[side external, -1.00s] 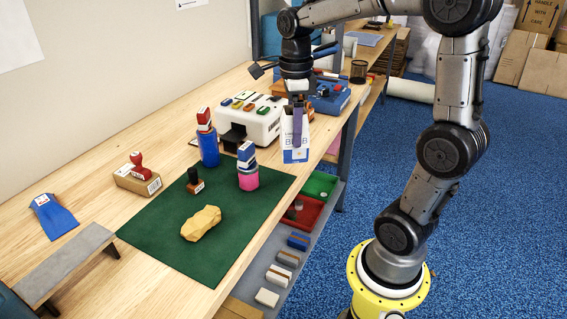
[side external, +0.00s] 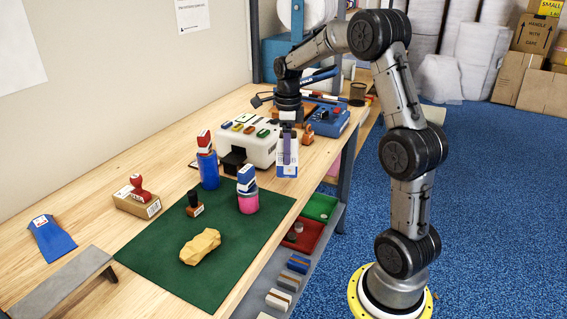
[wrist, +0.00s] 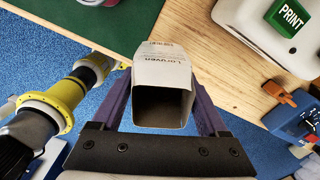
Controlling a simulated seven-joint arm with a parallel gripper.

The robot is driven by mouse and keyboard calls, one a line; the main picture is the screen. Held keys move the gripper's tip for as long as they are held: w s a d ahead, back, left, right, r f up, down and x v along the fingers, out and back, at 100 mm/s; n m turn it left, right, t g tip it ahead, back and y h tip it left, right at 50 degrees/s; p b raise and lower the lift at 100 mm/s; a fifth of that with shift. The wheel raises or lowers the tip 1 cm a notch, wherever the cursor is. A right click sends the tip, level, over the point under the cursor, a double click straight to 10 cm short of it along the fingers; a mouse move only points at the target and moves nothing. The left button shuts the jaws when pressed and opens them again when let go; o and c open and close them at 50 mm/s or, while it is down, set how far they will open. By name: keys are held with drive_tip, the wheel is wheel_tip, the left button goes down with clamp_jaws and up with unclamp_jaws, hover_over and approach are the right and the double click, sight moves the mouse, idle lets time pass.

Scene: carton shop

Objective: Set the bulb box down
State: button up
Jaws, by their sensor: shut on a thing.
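The bulb box (side external: 290,169) is a small white carton with a blue lower part. My gripper (side external: 287,148) is shut on it, with its purple fingers at the sides, and holds it upright near the right edge of the workbench (side external: 85,207). In the wrist view the box (wrist: 162,63) sits between the two fingers of my gripper (wrist: 162,105), its open, dark end facing the camera. I cannot tell whether its far end touches the bench.
A white machine with coloured buttons (side external: 248,143) stands left of the box. A blue device (side external: 328,121) and a small wooden-handled stamp (side external: 308,134) are behind. A green mat (side external: 160,255) with stamps, bottles and a tan lump is in front. Trays (side external: 303,238) sit below the edge.

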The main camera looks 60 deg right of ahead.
drive_tip(key=shift+w+d+f, duration=0.25)
drive_tip(key=shift+w+f, duration=0.1)
drive_tip(key=shift+f, duration=0.15)
drive_tip(key=shift+w+d+f, duration=0.2)
drive_tip(key=shift+w+f, duration=0.15)
drive_tip(key=shift+f, duration=0.15)
drive_tip(key=shift+w+d+f, duration=0.1)
drive_tip(key=shift+w+f, duration=0.05)
drive_tip(key=shift+f, duration=0.8)
drive_tip(key=shift+w+d+f, duration=0.1)
drive_tip(key=shift+f, duration=0.8)
drive_tip(key=shift+f, duration=0.1)
drive_tip(key=o, duration=1.2)
drive_tip(key=shift+o, duration=0.2)
